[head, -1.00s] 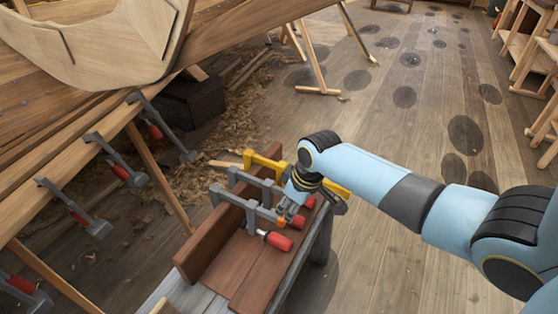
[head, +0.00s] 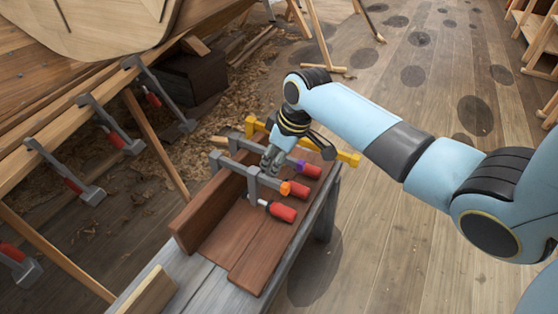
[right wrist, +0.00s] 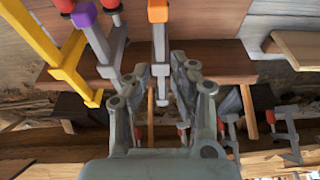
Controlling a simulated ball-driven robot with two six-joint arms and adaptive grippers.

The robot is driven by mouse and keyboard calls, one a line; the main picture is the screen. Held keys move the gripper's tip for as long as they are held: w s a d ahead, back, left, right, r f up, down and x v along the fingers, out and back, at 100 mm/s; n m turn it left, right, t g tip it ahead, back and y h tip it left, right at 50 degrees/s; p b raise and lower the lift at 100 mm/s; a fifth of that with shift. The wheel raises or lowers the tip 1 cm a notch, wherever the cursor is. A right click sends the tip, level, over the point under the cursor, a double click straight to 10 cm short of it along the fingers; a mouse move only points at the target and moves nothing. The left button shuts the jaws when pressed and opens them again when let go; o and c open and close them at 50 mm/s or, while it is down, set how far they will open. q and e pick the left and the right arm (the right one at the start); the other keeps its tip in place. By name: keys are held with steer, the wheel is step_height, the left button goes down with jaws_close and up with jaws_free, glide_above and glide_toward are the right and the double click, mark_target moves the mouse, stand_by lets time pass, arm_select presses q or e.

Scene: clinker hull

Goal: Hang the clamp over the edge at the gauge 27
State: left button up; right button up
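Three bar clamps with red handles lie side by side on the bench: one with an orange bar end (head: 285,188), one with a purple end (head: 300,166) and a yellow one (head: 345,158). My right gripper (head: 269,164) is over the orange-ended clamp in the head view. In the right wrist view my right gripper (right wrist: 158,72) is open, with its fingers either side of the orange-ended clamp's bar (right wrist: 160,42). Whether they touch it I cannot tell. The plank edge (head: 60,125) of the hull is at left. No gauge number is readable. My left gripper is out of view.
Several grey clamps, one of them here (head: 65,172), hang along the hull's plank edge. An upright brown board (head: 200,212) runs along the bench (head: 205,290). A dark box (head: 190,78) and shavings lie behind. The floor at right is open.

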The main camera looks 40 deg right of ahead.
mark_target(270, 179)
steer(key=b+x, duration=0.3)
steer(key=x, duration=0.4)
steer(key=shift+b, duration=0.3)
steer(key=shift+f, duration=0.1)
steer(key=shift+w+a, duration=0.1)
steer(key=shift+w, duration=0.2)
steer(key=shift+c, duration=0.4)
steer(key=shift+s+d+p, duration=0.2)
steer(key=shift+s+p, duration=0.35)
steer(key=shift+o, duration=0.4)
steer(key=shift+o, duration=0.8)
